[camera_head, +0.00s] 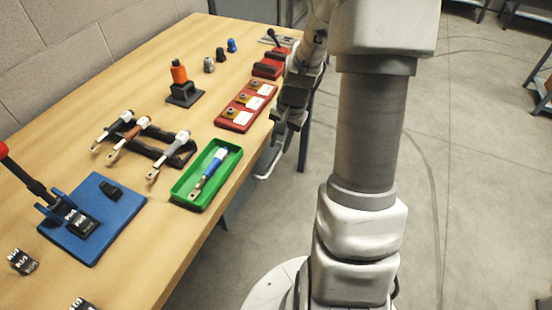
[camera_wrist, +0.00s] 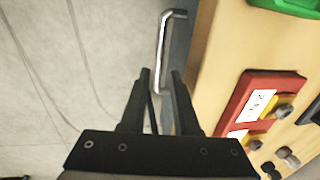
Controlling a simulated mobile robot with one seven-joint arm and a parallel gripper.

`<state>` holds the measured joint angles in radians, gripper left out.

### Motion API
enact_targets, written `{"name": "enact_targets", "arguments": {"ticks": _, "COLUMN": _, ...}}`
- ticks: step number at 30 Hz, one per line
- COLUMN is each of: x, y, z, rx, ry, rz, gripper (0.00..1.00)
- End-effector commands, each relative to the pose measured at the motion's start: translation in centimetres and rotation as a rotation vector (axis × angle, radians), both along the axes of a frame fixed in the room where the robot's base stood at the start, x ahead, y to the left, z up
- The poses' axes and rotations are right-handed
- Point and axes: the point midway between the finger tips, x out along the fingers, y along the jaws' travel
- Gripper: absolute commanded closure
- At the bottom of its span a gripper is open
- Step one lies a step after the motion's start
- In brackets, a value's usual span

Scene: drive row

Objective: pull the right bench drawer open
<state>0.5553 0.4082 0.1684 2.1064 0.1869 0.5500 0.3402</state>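The drawer handle (camera_wrist: 163,45) is a bright metal bar on the bench's front side, under the tabletop edge. It also shows in the head view (camera_head: 268,166), just below my gripper (camera_head: 288,128). In the wrist view my gripper (camera_wrist: 160,76) is open, with its two black fingers apart. The bar lies ahead of the fingertips and lines up with the gap between them. I cannot tell whether its near end is between the fingers. A narrow strip of the grey drawer front (camera_wrist: 178,52) shows beside the handle; the rest is hidden under the tabletop. The drawer looks shut.
A blue board (camera_head: 120,225) lies farther along. The concrete floor (camera_head: 480,180) in front is clear.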

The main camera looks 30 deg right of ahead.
Motion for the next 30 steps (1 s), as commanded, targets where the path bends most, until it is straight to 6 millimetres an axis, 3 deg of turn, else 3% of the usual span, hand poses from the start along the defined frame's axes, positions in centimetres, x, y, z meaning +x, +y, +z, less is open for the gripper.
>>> {"name": "enact_targets", "arguments": {"ticks": 3, "x": 0.3, "y": 0.4, "z": -2.8, "rx": 0.003, "ry": 0.004, "rz": 0.001, "gripper": 0.70}}
{"name": "enact_targets", "arguments": {"ticks": 9, "x": 0.7, "y": 0.7, "z": -5.4, "rx": 0.002, "ry": 0.002, "rz": 0.001, "gripper": 0.70}}
{"name": "enact_targets", "arguments": {"ticks": 22, "x": 0.9, "y": 0.8, "z": -6.3, "rx": 0.001, "ry": 0.001, "rz": 0.000, "gripper": 0.70}}
{"name": "enact_targets", "arguments": {"ticks": 27, "x": 0.9, "y": 0.8, "z": -6.3, "rx": 0.001, "ry": 0.001, "rz": 0.000, "gripper": 0.99}}
{"name": "enact_targets", "arguments": {"ticks": 30, "x": 0.9, "y": 0.8, "z": -6.3, "rx": 0.001, "ry": 0.001, "rz": 0.000, "gripper": 1.00}}
